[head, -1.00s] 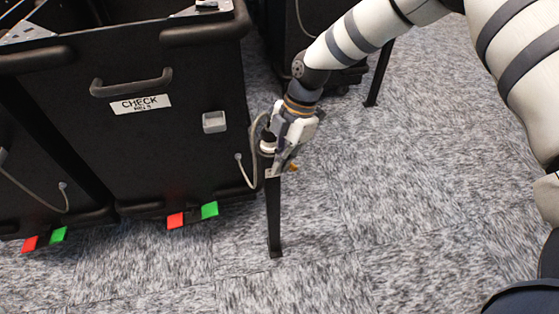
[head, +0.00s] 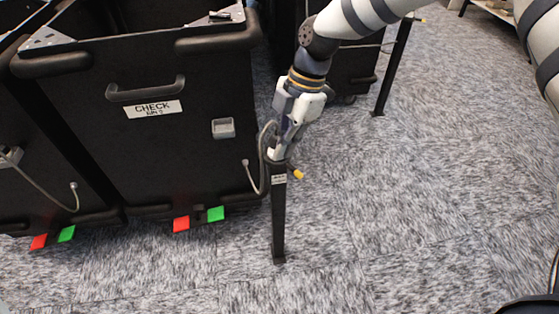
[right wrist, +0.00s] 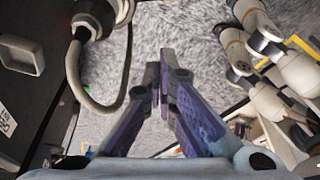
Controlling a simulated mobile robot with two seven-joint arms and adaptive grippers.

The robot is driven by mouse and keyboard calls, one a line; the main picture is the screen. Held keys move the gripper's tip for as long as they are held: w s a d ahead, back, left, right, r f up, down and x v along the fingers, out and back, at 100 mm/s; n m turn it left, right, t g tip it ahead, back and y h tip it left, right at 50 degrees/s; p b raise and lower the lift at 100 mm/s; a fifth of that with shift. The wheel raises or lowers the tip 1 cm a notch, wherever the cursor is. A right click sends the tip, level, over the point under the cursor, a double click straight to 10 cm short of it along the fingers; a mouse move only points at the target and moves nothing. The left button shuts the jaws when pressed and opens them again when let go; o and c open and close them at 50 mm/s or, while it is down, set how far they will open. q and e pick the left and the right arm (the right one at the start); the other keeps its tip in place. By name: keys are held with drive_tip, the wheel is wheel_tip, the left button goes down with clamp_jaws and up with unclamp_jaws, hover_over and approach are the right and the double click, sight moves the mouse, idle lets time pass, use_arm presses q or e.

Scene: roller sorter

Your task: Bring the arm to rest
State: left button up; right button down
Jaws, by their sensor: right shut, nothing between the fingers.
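My right gripper (head: 280,150) hangs fingers down just above the top of a thin black post (head: 279,220), beside a black bin. Its fingers are shut and empty; they also show closed together in the right wrist view (right wrist: 163,75). In the head view I cannot tell whether they touch the post or the plug by it. A grey cable (head: 262,160) loops from the bin wall up beside the gripper; in the right wrist view the cable (right wrist: 103,108) and its plug (right wrist: 92,20) are left of the fingers, apart from them. My left gripper is not in view.
The black bin (head: 215,80) labelled CHECK (head: 153,109) has a handle (head: 145,90) and red (head: 181,224) and green (head: 215,214) tabs at its foot. Another black post (head: 393,70) stands behind. Carpet to the right is free.

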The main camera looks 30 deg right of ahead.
drive_tip(key=shift+d+r, duration=0.1)
drive_tip(key=shift+r, duration=0.15)
